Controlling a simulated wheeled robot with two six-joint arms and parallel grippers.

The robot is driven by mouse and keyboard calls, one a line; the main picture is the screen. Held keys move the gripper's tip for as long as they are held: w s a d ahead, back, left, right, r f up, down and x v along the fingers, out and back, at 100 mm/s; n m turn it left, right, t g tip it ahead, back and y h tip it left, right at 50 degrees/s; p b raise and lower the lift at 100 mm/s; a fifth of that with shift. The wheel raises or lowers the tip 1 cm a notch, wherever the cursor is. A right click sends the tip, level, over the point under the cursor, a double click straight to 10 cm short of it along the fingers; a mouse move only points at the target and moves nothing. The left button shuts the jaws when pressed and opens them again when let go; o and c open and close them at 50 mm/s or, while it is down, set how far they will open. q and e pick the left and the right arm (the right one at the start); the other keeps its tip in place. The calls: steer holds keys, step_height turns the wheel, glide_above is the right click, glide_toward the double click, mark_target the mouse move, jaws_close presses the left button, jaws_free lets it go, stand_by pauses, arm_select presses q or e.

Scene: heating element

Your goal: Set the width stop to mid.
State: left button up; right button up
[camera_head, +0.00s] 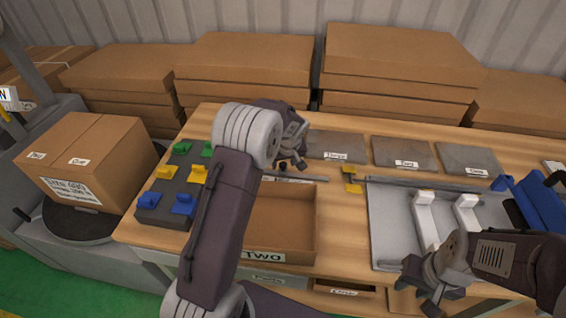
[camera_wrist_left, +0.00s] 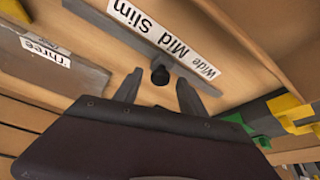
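The width stop's rail strip (camera_wrist_left: 150,35) carries a white label reading Wide, Mid and Slim. It crosses the top of the left wrist view. A black knob (camera_wrist_left: 160,75) stands beside the label, near its Mid and Wide words; the exact setting cannot be told. My left gripper (camera_wrist_left: 160,92) is open, with one finger on each side of the knob and gaps visible. In the head view my left gripper (camera_head: 291,166) is low over the strip (camera_head: 300,178), partly hiding it. My right gripper (camera_head: 421,296) looks open and empty by the table's front right.
An open box labelled Two (camera_head: 300,225) stands just in front of the strip. Grey plates (camera_head: 403,152) lie behind. A metal tray with white parts (camera_head: 390,225) is at right. Coloured clips (camera_head: 182,204) sit on a grey block at left. A carton (camera_head: 95,160) stands further left.

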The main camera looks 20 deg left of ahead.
arm_select(q)
steer(key=v, duration=0.9)
stand_by(0.3)
